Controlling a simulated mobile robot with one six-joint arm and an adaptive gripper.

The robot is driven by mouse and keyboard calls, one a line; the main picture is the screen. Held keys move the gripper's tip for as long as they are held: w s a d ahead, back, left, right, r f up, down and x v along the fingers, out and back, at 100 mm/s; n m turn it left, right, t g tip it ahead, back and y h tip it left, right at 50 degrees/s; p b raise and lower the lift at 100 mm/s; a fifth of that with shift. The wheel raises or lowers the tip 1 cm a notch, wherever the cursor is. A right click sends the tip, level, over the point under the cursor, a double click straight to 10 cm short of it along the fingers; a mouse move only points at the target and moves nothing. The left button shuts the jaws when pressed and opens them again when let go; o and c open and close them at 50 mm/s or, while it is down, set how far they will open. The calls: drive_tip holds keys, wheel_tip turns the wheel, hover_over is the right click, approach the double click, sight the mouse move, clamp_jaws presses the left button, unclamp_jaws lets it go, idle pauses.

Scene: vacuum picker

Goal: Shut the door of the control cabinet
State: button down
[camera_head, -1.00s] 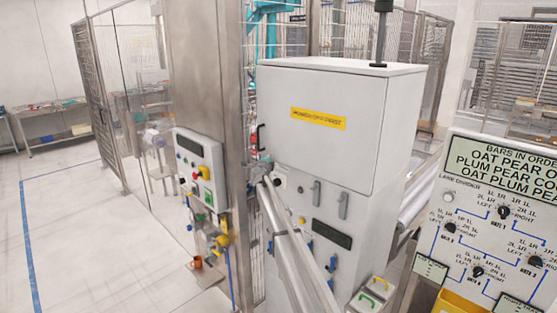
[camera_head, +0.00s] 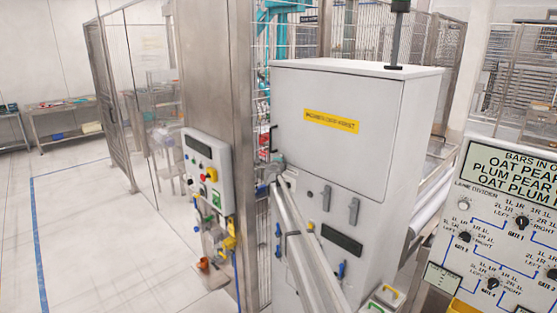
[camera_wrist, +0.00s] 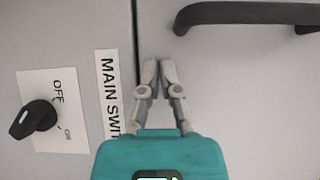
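The control cabinet (camera_head: 375,250) is a tall light-grey box with a beacon pole on top. Its upper door (camera_head: 335,155) bears a yellow label and looks flush or nearly flush with the front. The black door handle (camera_head: 273,138) is at its left edge and also shows in the wrist view (camera_wrist: 250,13). My gripper (camera_head: 278,160) is by the lower left of the door. In the wrist view my gripper (camera_wrist: 159,65) has its fingertips together, empty, in front of the door seam, below the handle. I cannot tell whether the tips touch the door.
A black main switch (camera_wrist: 38,119) marked OFF and ON is left of my gripper in the wrist view. A steel post with a button box (camera_head: 207,165) stands left of the cabinet. A sign board (camera_head: 510,210) stands at the right. Floor at the left is clear.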

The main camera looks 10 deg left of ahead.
drive_tip(key=s+a, duration=0.8)
drive_tip(key=s, duration=0.3)
drive_tip(key=shift+a, duration=0.3)
